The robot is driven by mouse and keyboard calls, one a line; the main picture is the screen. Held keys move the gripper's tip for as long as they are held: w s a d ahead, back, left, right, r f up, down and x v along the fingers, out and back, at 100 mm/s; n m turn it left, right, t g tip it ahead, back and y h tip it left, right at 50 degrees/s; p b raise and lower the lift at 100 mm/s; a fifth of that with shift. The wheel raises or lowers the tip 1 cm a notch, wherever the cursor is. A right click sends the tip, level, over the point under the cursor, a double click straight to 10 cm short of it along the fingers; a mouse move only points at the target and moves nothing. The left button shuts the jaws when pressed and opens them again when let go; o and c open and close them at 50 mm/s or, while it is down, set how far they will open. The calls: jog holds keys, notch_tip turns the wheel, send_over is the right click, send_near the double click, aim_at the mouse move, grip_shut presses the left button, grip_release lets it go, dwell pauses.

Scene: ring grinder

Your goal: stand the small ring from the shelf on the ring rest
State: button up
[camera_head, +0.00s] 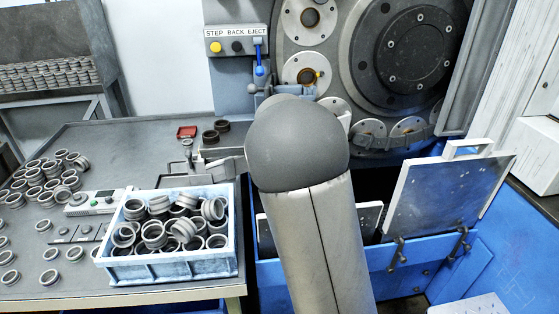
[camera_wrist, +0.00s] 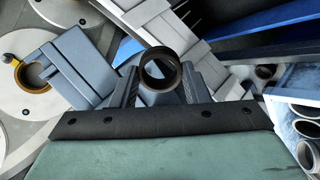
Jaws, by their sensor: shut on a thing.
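My gripper (camera_wrist: 160,90) is shut on a small dark ring (camera_wrist: 160,70) with a brownish inner rim. The ring sits between the two grey fingers, its opening facing the wrist camera. In the head view my own arm hides the gripper and the held ring. A blue-grey block (camera_wrist: 72,72) lies just left of the fingers in the wrist view, in front of a pale round disc. I cannot tell for sure which part is the ring rest. Two dark rings (camera_head: 221,126) stand on the table near the machine. Many rings (camera_head: 50,75) lie on the back-left rack.
The grinder's large disc (camera_head: 415,48) stands behind my arm, with a control panel (camera_head: 236,33) to its left. A blue-white crate (camera_head: 168,264) full of rings stands at the table front. Loose rings cover the table's left. A tilted metal plate (camera_head: 445,190) rises at right.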

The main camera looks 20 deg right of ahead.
jog(key=shift+w+d+r+n+t+b, duration=0.25)
jog(key=shift+w+d+r+t, duration=0.15)
jog(key=shift+d+r+t, duration=0.2)
jog(key=shift+w+d+r+n+t+b, duration=0.25)
jog(key=shift+w+d+r+t, duration=0.1)
jog(key=shift+d+r+t, duration=0.2)
jog(key=w+d+r+n+t+y+b, duration=0.15)
jog(key=d+r+t+b, duration=0.35)
jog(key=d+r, duration=0.55)
jog(key=w+r+p, duration=0.1)
jog(key=w+p, duration=0.7)
jog(key=shift+r+t, duration=0.25)
jog(key=shift+t, duration=0.1)
jog(key=shift+r+h+p, duration=0.45)
jog(key=shift+r+p, duration=0.2)
jog(key=shift+p, duration=0.2)
jog(key=shift+w+a+r, duration=0.1)
jog(key=shift+a, duration=0.05)
jog(key=shift+a+r, duration=0.1)
jog(key=shift+f+b, duration=1.4)
jog(key=shift+b, duration=0.75)
dwell(1.4)
